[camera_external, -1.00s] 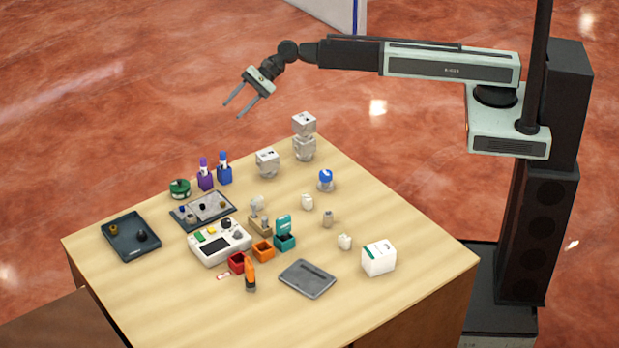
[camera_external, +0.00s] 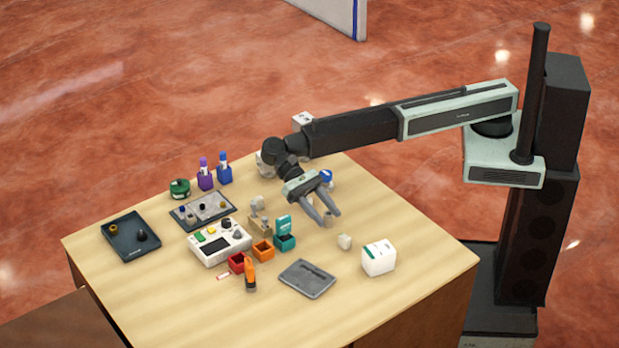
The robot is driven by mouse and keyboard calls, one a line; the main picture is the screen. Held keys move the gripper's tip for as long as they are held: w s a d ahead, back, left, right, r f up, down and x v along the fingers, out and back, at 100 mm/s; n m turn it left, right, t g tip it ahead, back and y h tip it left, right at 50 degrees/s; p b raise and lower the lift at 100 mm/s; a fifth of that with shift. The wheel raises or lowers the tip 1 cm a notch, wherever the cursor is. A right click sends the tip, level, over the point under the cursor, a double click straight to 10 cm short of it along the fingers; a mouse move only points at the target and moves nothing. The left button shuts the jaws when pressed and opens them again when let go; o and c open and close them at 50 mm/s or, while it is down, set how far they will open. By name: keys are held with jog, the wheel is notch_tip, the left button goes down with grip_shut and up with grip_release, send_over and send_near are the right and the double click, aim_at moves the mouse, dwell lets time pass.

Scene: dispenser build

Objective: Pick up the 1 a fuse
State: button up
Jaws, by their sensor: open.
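I cannot tell for sure which thing is the 1 a fuse; no label is readable at this size. My gripper (camera_external: 330,220) is open, pointing down over the right middle of the table. A small grey-tan piece (camera_external: 328,222) shows partly between its fingertips. I cannot tell whether the fingers touch it. A small white piece (camera_external: 344,241) stands just in front and to the right of the fingers. Small red (camera_external: 237,263), orange (camera_external: 263,251) and teal (camera_external: 285,242) bins stand to the left.
A white box (camera_external: 379,259) stands at the right, and a grey flat tray (camera_external: 307,279) lies in front. A white device with a screen (camera_external: 220,243) and a dark tray (camera_external: 131,238) are at the left. My arm partly hides the white blocks at the back.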

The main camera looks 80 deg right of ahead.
aim_at(344, 236)
jog(key=shift+x, duration=0.8)
jog(key=b+x, duration=0.1)
jog(key=x, duration=0.1)
jog(key=b+x, duration=0.1)
jog(key=x, duration=0.1)
jog(key=shift+s+f, duration=0.15)
jog(key=shift+f, duration=0.3)
jog(key=shift+s+a, duration=0.2)
jog(key=shift+r, duration=0.1)
grip_shut()
